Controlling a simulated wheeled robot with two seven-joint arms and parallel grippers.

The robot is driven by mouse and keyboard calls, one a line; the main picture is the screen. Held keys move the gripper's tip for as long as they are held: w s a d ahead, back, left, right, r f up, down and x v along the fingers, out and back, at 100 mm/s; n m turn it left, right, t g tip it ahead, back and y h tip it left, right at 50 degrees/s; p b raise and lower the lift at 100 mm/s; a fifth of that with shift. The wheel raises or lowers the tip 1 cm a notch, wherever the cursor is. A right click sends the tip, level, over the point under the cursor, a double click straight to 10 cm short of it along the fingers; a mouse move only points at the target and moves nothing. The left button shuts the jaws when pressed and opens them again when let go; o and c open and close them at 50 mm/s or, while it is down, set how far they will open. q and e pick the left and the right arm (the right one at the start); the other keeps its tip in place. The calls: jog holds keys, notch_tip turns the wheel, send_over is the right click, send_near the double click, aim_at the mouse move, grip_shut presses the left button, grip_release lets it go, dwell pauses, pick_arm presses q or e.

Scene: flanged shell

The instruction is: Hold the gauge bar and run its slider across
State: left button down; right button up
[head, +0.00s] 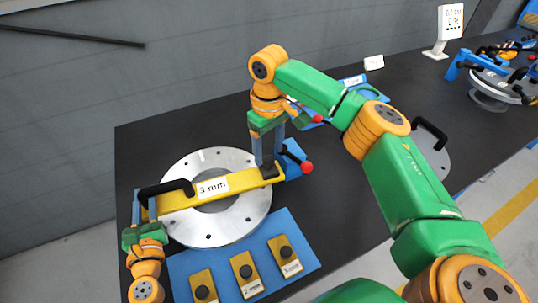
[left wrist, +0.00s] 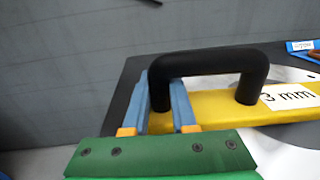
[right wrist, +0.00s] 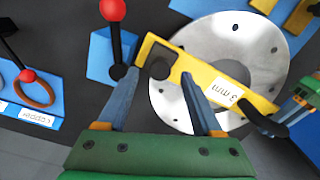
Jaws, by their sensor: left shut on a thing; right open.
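The yellow gauge bar (head: 226,184), marked 3 mm, lies across the silver flanged ring (head: 225,226). My left gripper (head: 144,200) is shut on the black handle (left wrist: 208,62) at the bar's left end. In the head view the fingers partly hide the knob. I cannot tell whether they touch it.
A blue block with a red-ball lever (head: 298,158) stands close beside my right gripper. A blue mat (head: 221,285) in front holds several smaller yellow gauges with black knobs. A labelled blue tray (right wrist: 50,85) lies behind. Bare black table lies left of the ring.

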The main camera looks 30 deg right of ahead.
aim_at(269, 159)
notch_tip(269, 159, up, 9)
jog(key=shift+r, duration=0.2)
pick_arm(q)
jog(key=c, duration=0.6)
grip_release()
jog(key=shift+a, duration=0.1)
jog(key=shift+c, duration=0.2)
